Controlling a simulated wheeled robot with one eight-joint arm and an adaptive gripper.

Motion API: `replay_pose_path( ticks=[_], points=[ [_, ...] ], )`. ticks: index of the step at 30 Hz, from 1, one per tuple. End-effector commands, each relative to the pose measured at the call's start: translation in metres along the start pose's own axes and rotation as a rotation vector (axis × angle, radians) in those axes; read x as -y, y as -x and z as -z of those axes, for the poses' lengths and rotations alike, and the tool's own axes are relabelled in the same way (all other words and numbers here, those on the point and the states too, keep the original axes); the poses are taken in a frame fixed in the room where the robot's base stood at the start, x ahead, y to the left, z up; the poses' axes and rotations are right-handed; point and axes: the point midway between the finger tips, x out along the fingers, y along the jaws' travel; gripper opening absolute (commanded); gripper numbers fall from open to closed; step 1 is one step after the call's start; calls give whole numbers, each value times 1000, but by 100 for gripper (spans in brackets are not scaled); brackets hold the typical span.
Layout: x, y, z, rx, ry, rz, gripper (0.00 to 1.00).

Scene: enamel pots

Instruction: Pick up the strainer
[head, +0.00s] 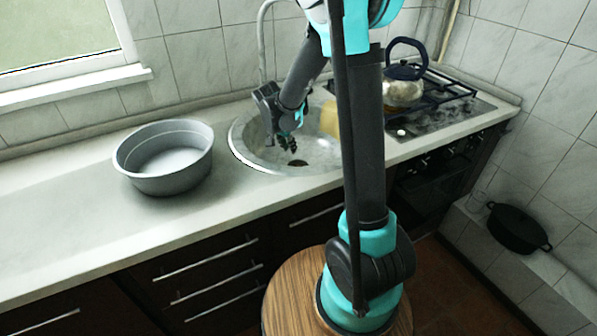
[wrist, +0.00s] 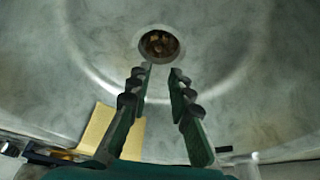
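A small round piece with a metal rim and a brownish, speckled middle sits at the bottom of the metal sink (head: 250,152); I take it for the strainer (wrist: 159,45). In the head view the strainer (head: 298,163) is a small dark spot, just below my gripper (head: 288,143). In the wrist view my gripper (wrist: 162,71) has its two fingers apart with nothing between them. The fingertips point at the strainer and lie just short of its rim in the picture. The height between them is hard to tell.
A yellow block or board (wrist: 97,132) stands at the sink's side, left of my fingers in the wrist view. A large grey basin (head: 165,158) stands on the counter left of the sink. A kettle (head: 403,88) sits on the stove at right. The tap (head: 262,45) rises behind the sink.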

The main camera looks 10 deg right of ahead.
Motion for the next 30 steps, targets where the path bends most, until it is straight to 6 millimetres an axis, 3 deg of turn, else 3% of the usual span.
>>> replay_pose_path(
  ticks=[12, 23, 30],
  points=[
    [0, -67, 0, 0, -1, 0, 20],
    [0, -90, 0, 0, -1, 0, 20],
    [-1, -120, 2, 0, -2, 0, 20]
  ],
)
